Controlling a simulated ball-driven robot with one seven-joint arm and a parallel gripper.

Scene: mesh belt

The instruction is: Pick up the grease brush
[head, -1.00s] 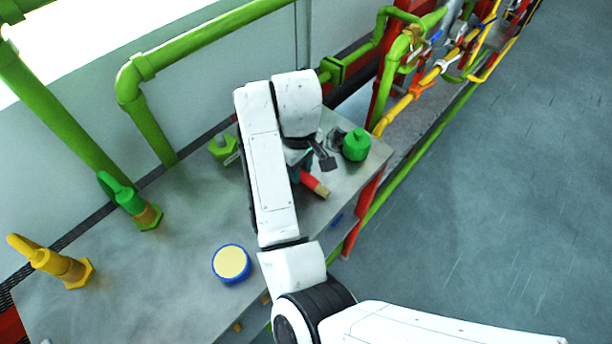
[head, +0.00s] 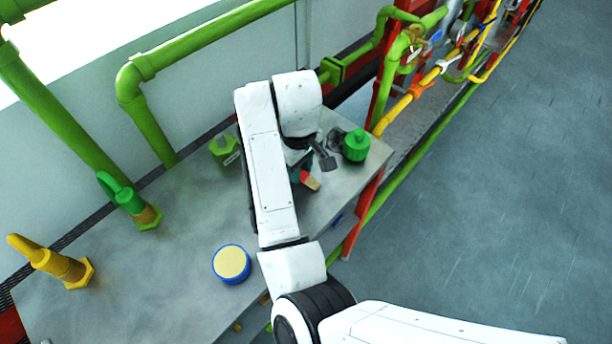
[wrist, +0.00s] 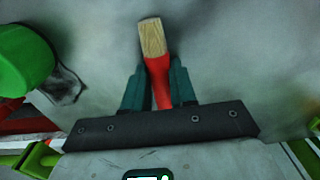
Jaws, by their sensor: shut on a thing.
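The grease brush (wrist: 162,75) has a red handle and a tan bristle end. In the wrist view it lies between the two teal fingers of my gripper (wrist: 158,88), which is shut on the red part, with the tan end pointing away past the fingertips. In the head view the brush (head: 309,181) shows only as a short red and tan piece beside my arm, near the right end of the metal bench. My arm hides the rest of it and most of the gripper. Whether the brush is clear of the bench top, I cannot tell.
A green container (head: 356,145) stands close to the right of my gripper, by the bench (head: 180,270) corner. A blue-rimmed yellow tin (head: 231,263), a green fitting (head: 130,200) and a yellow fitting (head: 60,265) stand to the left. Green pipes (head: 150,110) run behind.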

